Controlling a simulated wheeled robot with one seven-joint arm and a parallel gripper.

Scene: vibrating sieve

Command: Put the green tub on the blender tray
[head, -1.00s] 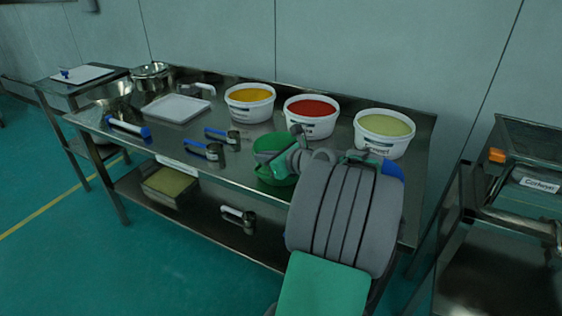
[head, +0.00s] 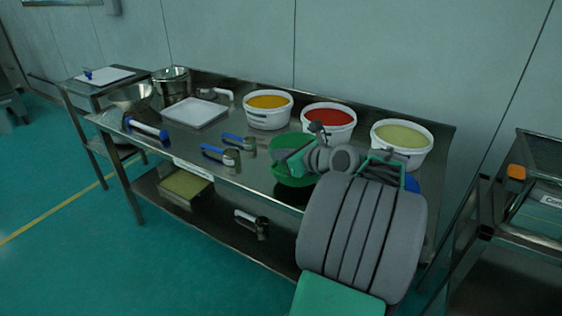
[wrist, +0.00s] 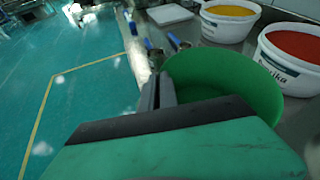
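The green tub (head: 283,174) is at the front edge of the steel table, right of the middle in the head view. A dark patch shows under it, and it seems slightly clear of the tabletop. My gripper (head: 297,160) is at its rim, partly hiding it. In the wrist view the grey fingers (wrist: 158,92) are close together at the left rim of the green tub (wrist: 215,75), and look shut on its wall. I cannot identify a blender tray for sure; a white tray (head: 195,113) lies at the table's left.
Tubs with yellow (head: 268,112), red (head: 330,124) and pale green (head: 402,145) contents stand behind. Blue-handled scoops (head: 222,155) lie left of the green tub. A metal pot (head: 171,84) stands far left. A separate steel stand (head: 500,228) is right, across a gap.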

